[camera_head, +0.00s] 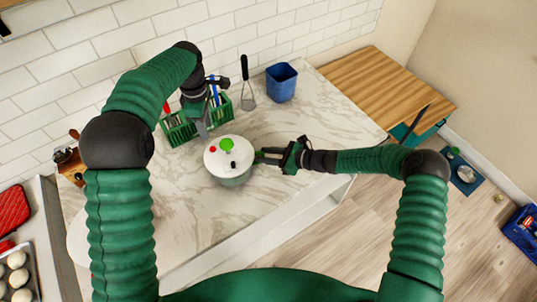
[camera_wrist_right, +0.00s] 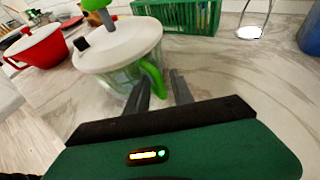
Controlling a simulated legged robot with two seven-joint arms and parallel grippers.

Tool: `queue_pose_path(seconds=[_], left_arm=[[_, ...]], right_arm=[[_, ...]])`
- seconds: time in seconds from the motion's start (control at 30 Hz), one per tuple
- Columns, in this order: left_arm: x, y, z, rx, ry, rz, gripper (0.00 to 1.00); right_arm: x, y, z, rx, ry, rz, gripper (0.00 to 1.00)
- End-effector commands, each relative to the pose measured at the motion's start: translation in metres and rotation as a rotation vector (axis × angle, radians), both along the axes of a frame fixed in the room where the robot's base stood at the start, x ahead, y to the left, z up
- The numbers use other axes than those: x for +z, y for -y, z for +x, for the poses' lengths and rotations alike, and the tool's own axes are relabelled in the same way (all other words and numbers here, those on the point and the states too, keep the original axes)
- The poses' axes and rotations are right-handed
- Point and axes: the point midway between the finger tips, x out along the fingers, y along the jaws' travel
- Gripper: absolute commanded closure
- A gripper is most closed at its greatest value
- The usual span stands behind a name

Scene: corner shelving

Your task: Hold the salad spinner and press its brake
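The salad spinner (camera_head: 230,178) stands upright on the marble counter, with a clear bowl, white lid, green knob (camera_head: 226,145) and small black button (camera_head: 233,164) on the lid. In the right wrist view its white lid (camera_wrist_right: 118,43), black button (camera_wrist_right: 83,43) and green side handle (camera_wrist_right: 153,78) show. My right gripper (camera_head: 264,155) is at the spinner's right side. In its wrist view the fingers (camera_wrist_right: 160,90) are apart, with the handle's lower end between them; contact is unclear. My left gripper (camera_head: 204,130) points down just behind and left of the lid; its finger gap is unclear.
A green basket (camera_head: 182,131) with utensils stands close behind my left gripper. A blue container (camera_head: 281,82) and a masher (camera_head: 247,90) are at the back. A red pot (camera_wrist_right: 40,48) shows in the wrist view. The counter in front of the spinner is clear.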

Motion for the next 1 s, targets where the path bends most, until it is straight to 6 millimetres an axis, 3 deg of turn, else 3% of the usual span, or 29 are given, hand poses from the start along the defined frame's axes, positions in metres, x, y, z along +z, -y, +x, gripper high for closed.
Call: queue_pose_path(seconds=[0.03,0.2,1.0], left_arm=[[0.0,0.0001,0.0001,0.0,0.0,0.0,0.64],[-0.0001,0.0001,0.0002,0.0,0.0,0.0,0.64],[-0.0002,0.0001,0.0003,0.0,0.0,0.0,0.64]], right_arm=[[0.0,0.0002,0.0,0.0,0.0,0.0,0.79],[-0.0001,0.0003,0.0001,0.0,0.0,0.0,1.0],[-0.0006,0.0012,0.0002,-0.001,0.0,-0.002,1.0]])
